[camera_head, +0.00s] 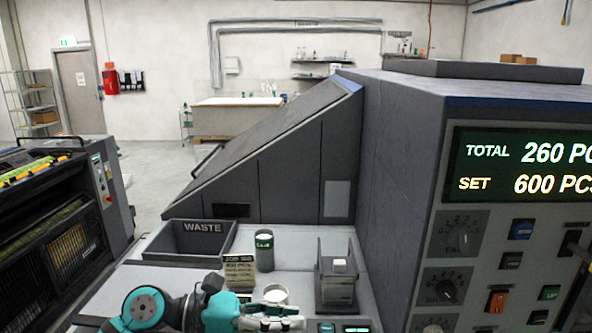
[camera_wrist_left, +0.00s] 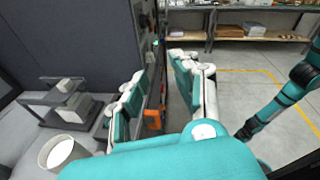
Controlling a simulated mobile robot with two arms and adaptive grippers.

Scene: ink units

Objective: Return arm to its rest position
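My left arm, teal and white, comes in low in the head view. Its gripper (camera_head: 278,316) is at the bottom edge, just in front of a white cup (camera_head: 275,293). In the left wrist view, the two fingers of the left gripper (camera_wrist_left: 165,92) stand apart with nothing between them. The cup (camera_wrist_left: 62,153) stands beside the gripper, to the left. A teal and dark arm link of mine shows at the right of the left wrist view. My right gripper is not in view.
A large grey machine (camera_head: 400,180) with a display closes off the right. Floor is open beyond the bench.

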